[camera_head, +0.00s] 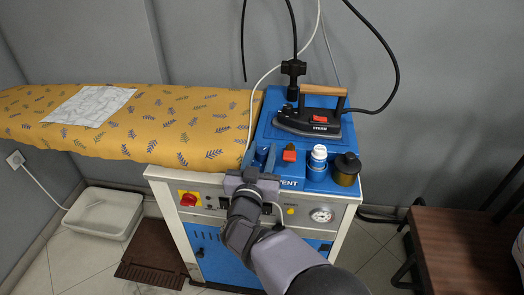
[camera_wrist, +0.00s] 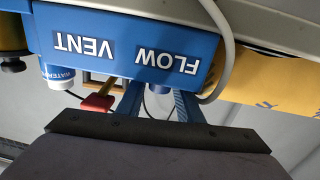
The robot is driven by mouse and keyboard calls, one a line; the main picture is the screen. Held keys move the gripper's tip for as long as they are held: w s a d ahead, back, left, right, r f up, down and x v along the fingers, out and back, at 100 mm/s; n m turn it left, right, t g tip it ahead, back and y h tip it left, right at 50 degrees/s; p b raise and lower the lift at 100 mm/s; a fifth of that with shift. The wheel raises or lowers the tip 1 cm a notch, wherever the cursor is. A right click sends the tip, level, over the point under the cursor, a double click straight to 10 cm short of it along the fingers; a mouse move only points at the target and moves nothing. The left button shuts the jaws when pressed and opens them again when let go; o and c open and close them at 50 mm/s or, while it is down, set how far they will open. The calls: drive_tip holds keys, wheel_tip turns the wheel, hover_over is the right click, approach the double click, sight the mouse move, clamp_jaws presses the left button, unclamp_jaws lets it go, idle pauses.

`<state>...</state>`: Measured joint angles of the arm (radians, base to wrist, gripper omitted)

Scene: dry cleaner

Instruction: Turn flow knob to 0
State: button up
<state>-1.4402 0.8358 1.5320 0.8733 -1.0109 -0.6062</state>
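My gripper (camera_head: 260,157) is at this front edge, left of the red-ended vent lever (camera_head: 289,155). The red lever end (camera_wrist: 97,103) is just left of the fingers there.
A steam iron (camera_head: 309,121) rests on the blue top. A white-capped bottle (camera_head: 318,158) and a dark jar (camera_head: 346,170) stand right of the lever. The yellow padded board (camera_head: 185,125) extends left. A pale hose (camera_wrist: 222,45) hangs beside the FLOW label.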

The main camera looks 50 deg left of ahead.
drive_tip(key=shift+c, duration=0.2)
drive_tip(key=c, duration=0.7)
drive_tip(key=shift+f+n+g+y+b, duration=0.1)
drive_tip(key=shift+n+g+y+b, duration=0.3)
drive_tip(key=shift+y+b, duration=0.15)
drive_tip(key=n+g+y+b, duration=0.1)
drive_tip(key=b, duration=0.1)
drive_tip(key=shift+w+f+n+g+b, duration=0.1)
drive_tip(key=shift+n+g+b, duration=0.2)
drive_tip(key=shift+g, duration=0.1)
drive_tip(key=n+g+y+b, duration=0.2)
drive_tip(key=g+b, duration=0.1)
drive_tip(key=b, duration=0.1)
drive_tip(key=shift+d, duration=0.1)
drive_tip(key=shift+n+g+y+b, duration=0.45)
drive_tip(key=shift+n+g, duration=0.25)
drive_tip(key=shift+g, duration=0.1)
drive_tip(key=shift+n+g+y, duration=0.3)
drive_tip(key=shift+n+g, duration=0.4)
drive_tip(key=shift+g, duration=0.4)
drive_tip(key=shift+r+g, duration=0.2)
drive_tip(key=shift+g, duration=0.2)
